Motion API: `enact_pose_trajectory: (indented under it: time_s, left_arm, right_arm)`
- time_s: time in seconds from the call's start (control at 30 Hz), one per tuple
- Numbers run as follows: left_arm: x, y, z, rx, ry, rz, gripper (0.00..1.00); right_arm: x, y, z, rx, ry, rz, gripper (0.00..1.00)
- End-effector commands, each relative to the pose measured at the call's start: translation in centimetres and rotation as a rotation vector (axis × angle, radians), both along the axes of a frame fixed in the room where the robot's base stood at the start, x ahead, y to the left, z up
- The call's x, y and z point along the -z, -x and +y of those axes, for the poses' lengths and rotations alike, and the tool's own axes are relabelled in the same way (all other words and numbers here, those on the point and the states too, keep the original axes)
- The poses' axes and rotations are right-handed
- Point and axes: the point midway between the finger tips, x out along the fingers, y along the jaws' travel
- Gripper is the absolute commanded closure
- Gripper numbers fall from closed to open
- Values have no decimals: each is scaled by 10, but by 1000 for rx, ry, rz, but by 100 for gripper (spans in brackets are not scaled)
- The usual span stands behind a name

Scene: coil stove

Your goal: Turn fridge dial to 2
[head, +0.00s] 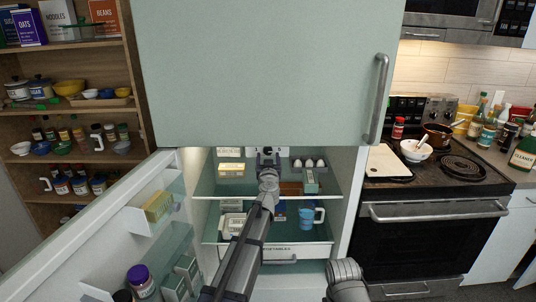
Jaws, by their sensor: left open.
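The fridge's lower compartment is open, under the pale green upper door (260,70). A small light panel with dark marks (267,150) shows at the top of the compartment, partly behind my left gripper (268,156). The dial itself is hidden or too small to make out, so I cannot tell its setting. My left gripper reaches into the fridge, up at this panel, with its jaws open. I cannot tell whether the fingers touch the dial. My right arm shows only as a grey part at the bottom edge; its gripper is out of view.
The open lower fridge door (95,222), with jars and boxes in its bins, stands to the left. Below my gripper are a glass shelf (325,194) with food, a blue mug (306,215) and a vegetable drawer (310,251). A stove (438,212) stands at the right.

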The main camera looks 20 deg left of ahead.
Motion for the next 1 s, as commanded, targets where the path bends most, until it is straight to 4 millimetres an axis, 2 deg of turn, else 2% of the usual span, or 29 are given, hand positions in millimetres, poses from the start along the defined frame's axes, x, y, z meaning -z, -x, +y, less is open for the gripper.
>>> enact_pose_trajectory:
  time_s: [0.03,0.2,0.53,1.0]
  left_arm:
    - [0,-13,3,-1,0,0,27]
    - [0,-33,9,-1,0,0,27]
    - [0,-36,10,0,0,0,28]
    - [0,-36,10,0,0,0,81]
  right_arm:
    - [0,0,0,0,0,0,50]
    - [0,0,0,0,0,0,50]
    - [0,0,0,0,0,0,50]
    - [0,0,0,0,0,0,50]
